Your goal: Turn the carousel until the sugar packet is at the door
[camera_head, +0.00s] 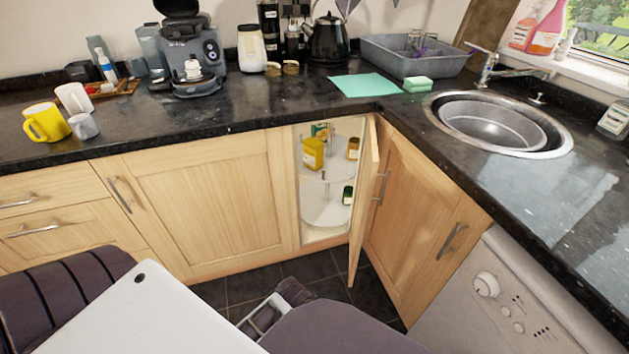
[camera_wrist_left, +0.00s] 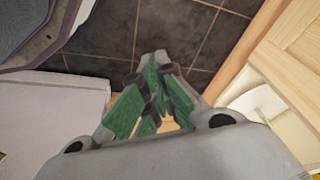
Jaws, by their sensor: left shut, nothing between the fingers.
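The corner carousel (camera_head: 323,170) shows through the open cupboard, with a white upper shelf and a white lower shelf (camera_head: 322,212). A yellow packet-like container (camera_head: 313,153) stands at the front left of the upper shelf. A green and orange item (camera_head: 320,131) is behind it, and a yellow-brown jar (camera_head: 353,148) is at the right. A dark green jar (camera_head: 348,195) is on the lower shelf. I cannot read which one is sugar. My left gripper (camera_wrist_left: 157,65) is shut and empty in the left wrist view, above dark floor tiles, apart from the carousel. My right gripper is not identifiable.
The cupboard door (camera_head: 364,200) stands open at the right of the opening. The worktop (camera_head: 250,108) overhangs the cupboards. A white appliance (camera_head: 510,310) is at lower right. Some tiled floor (camera_head: 240,287) is clear before the cupboard.

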